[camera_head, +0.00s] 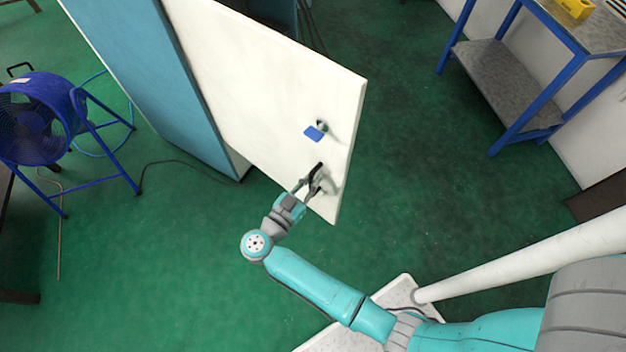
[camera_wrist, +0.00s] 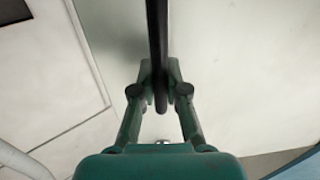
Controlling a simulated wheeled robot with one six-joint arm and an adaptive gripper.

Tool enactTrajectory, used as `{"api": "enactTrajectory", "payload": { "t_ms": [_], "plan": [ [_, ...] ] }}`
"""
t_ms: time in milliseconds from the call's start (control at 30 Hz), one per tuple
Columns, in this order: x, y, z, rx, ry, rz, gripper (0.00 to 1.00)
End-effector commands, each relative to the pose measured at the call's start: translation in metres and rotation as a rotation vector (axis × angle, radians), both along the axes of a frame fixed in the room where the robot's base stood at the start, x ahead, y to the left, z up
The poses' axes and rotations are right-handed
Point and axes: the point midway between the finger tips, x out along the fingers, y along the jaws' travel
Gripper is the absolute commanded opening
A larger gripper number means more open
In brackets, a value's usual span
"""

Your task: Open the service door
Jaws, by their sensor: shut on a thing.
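The white service door (camera_head: 270,85) stands swung out from the blue cabinet (camera_head: 150,75) in the head view. A blue tag (camera_head: 315,133) with a round lock sits on its face near the free edge. Below it is a dark bar handle (camera_head: 317,170). My gripper (camera_head: 311,184) is at this handle, by the lower free corner of the door. In the wrist view the gripper (camera_wrist: 160,88) is shut on the dark handle (camera_wrist: 157,35), which runs upright between the fingers.
A blue drum fan (camera_head: 38,115) on a stand is at the left. A blue-framed workbench (camera_head: 500,85) stands at the upper right along the wall. A cable crosses the green floor near the cabinet. The floor (camera_head: 430,190) right of the door is clear.

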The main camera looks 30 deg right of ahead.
Motion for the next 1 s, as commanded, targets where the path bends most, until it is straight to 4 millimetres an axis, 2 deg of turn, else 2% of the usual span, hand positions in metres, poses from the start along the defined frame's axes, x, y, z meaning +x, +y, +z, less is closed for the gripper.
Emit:
{"api": "enactTrajectory", "payload": {
  "t_ms": [433, 467, 500, 567, 867, 1000],
  "plan": [
    [0.0004, 0.0, 0.0003, -0.001, 0.001, -0.001, 0.0],
    [0.0004, 0.0001, 0.0003, -0.001, 0.001, -0.001, 0.15],
    [0.0004, 0.0001, 0.0002, -0.001, 0.001, -0.001, 0.25],
    [0.0005, 0.0001, 0.0002, -0.001, 0.0, -0.001, 0.39],
    [0.0006, 0.0008, 0.0, 0.0, 0.0, 0.0, 0.39],
    [-0.0018, 0.0083, 0.0, 0.0, 0.0, 0.003, 0.39]
  ]
}}
